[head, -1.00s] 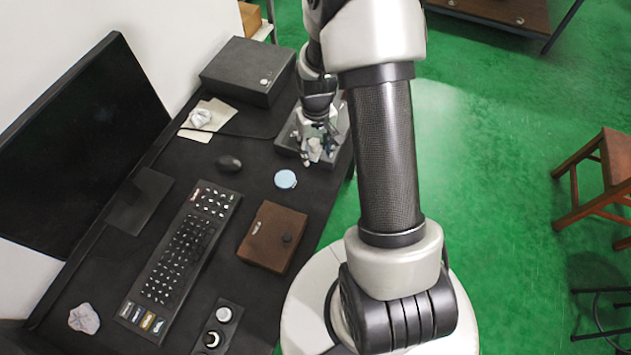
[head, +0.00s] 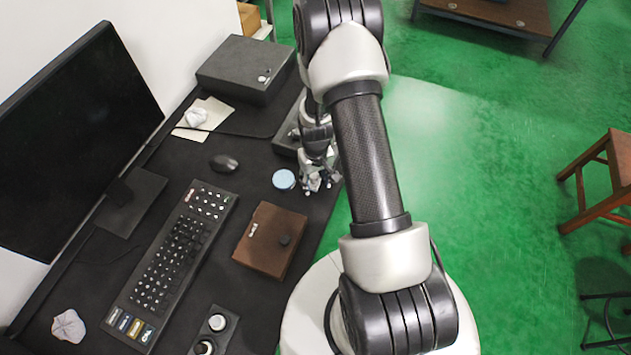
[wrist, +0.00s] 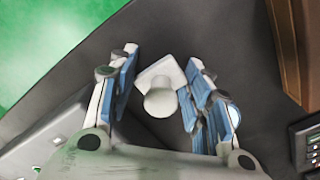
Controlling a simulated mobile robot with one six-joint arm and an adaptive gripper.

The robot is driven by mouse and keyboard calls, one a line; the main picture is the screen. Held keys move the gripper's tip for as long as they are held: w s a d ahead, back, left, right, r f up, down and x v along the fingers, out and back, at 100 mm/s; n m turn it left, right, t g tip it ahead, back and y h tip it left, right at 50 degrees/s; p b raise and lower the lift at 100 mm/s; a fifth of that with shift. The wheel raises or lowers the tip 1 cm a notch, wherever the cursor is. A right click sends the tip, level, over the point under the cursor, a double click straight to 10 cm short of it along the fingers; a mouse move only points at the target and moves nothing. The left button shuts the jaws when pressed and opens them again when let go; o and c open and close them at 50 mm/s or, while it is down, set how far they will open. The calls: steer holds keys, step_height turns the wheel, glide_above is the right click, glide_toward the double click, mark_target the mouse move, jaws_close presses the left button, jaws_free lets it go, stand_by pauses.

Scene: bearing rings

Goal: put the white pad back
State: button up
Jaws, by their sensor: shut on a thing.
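The white pad (wrist: 161,84) is a small squarish piece with a round white knob on it. In the wrist view it sits between the blue-lined fingers of my gripper (wrist: 160,92), which is shut on it. In the head view my gripper (head: 318,186) is low over the right edge of the black desk, and the pad is too small and covered to make out there. A grey tray (head: 286,141) lies just behind my gripper, partly hidden by my arm. It also shows at the lower left of the wrist view (wrist: 42,136).
A light blue round lid (head: 284,180) is close to the left of my gripper. A brown box (head: 268,242) with a dark knob, a keyboard (head: 172,262), a mouse (head: 224,163) and a black case (head: 244,70) stand on the desk. Bare desk lies between lid and brown box.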

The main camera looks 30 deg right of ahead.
steer(key=shift+r, duration=0.1)
steer(key=shift+f, duration=0.25)
steer(key=o, duration=1.2)
steer(key=shift+r, duration=0.15)
